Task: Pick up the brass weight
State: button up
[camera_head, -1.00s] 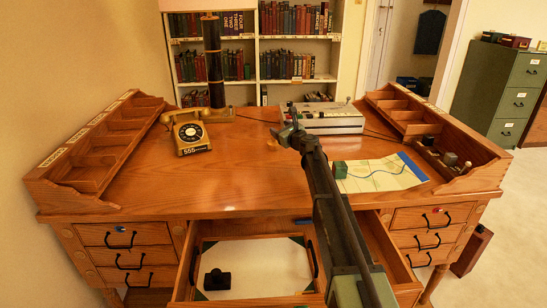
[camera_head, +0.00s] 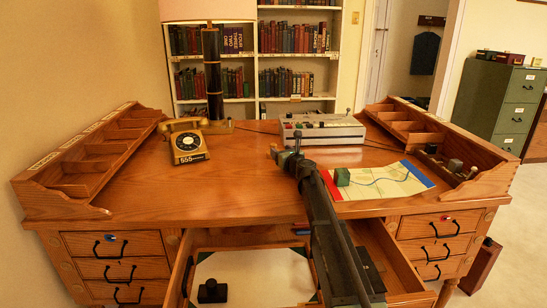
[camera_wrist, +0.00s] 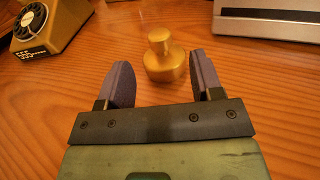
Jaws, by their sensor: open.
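The brass weight (camera_wrist: 165,66), a squat round body with a knob on top, stands upright on the wooden desk (camera_wrist: 60,100). In the wrist view it is just beyond and between the two spread fingers of my gripper (camera_wrist: 161,80), with gaps on both sides. In the head view my gripper (camera_head: 286,154) is low over the middle of the desk. Only a small brass-coloured part of the weight (camera_head: 273,149) shows there beside the fingers. My gripper is open and holds nothing.
A gold telephone (camera_head: 187,143) stands to the left. A grey switch box (camera_head: 322,131) stands behind my gripper. A map (camera_head: 390,180) with a green block (camera_head: 342,177) lies to the right. A drawer (camera_head: 250,237) is open in front. The desk's left middle is clear.

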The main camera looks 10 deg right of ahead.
aim_at(275, 147)
jog(key=x, duration=0.6)
jog(key=shift+w, duration=0.1)
jog(key=shift+c, duration=0.2)
grip_shut()
